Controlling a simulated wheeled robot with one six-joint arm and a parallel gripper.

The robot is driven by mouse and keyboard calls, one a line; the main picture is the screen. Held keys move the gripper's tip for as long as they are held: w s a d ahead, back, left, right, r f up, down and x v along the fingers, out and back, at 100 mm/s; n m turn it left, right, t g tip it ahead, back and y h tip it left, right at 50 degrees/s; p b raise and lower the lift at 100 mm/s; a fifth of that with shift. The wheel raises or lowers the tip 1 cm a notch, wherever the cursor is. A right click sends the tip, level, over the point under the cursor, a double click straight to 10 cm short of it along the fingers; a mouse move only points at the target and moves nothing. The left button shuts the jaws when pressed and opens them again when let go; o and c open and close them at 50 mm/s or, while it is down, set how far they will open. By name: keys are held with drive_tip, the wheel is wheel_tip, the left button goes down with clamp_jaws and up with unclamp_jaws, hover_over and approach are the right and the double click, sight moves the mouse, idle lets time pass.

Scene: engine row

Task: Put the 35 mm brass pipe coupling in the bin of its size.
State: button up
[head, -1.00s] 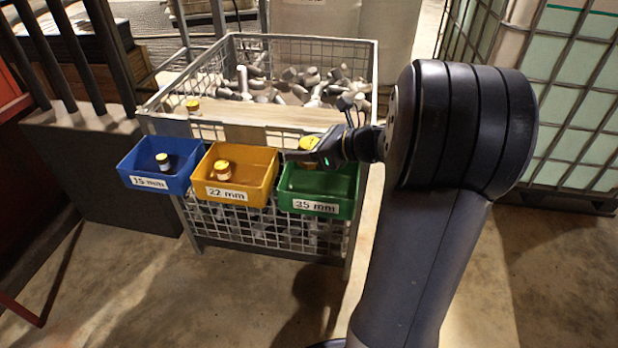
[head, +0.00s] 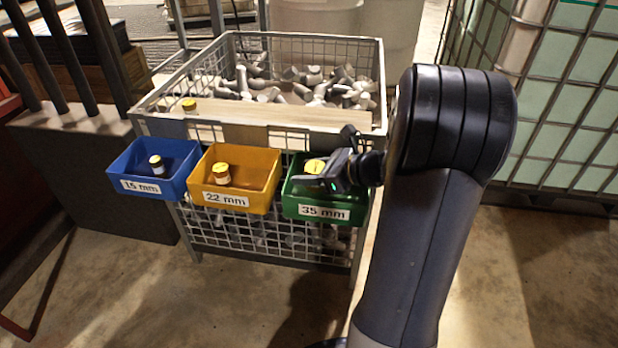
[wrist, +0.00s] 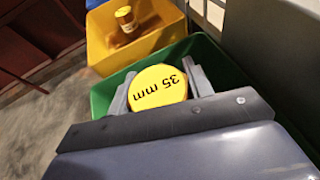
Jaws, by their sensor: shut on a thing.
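The 35 mm brass pipe coupling shows its round yellow top, marked "35 mm", in the wrist view (wrist: 158,87) and in the head view (head: 315,166). My gripper (head: 322,176) is shut on it; in the wrist view the two grey fingers (wrist: 160,92) stand on either side of it. The green bin labelled 35 mm (head: 323,212) hangs on the front of the wire crate, and its wall shows around the fingers in the wrist view (wrist: 100,98). The coupling is over or within this bin; its lower part is hidden, so I cannot tell its height.
The yellow 22 mm bin (head: 262,200) and blue 15 mm bin (head: 122,184) hang to the left, each with a small coupling inside. Another yellow-topped coupling (head: 189,106) stands on the board (head: 290,115). The wire crate (head: 376,70) behind holds many grey fittings.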

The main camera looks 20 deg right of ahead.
drive_tip(key=shift+f, duration=0.2)
drive_tip(key=shift+f, duration=0.55)
drive_tip(key=o, duration=1.2)
drive_tip(key=shift+c, duration=0.2)
drive_tip(key=shift+r, duration=0.2)
drive_tip(key=p+v, duration=0.3)
drive_tip(key=v, duration=0.9)
drive_tip(key=shift+r+p, duration=0.35)
drive_tip(key=shift+r, duration=0.1)
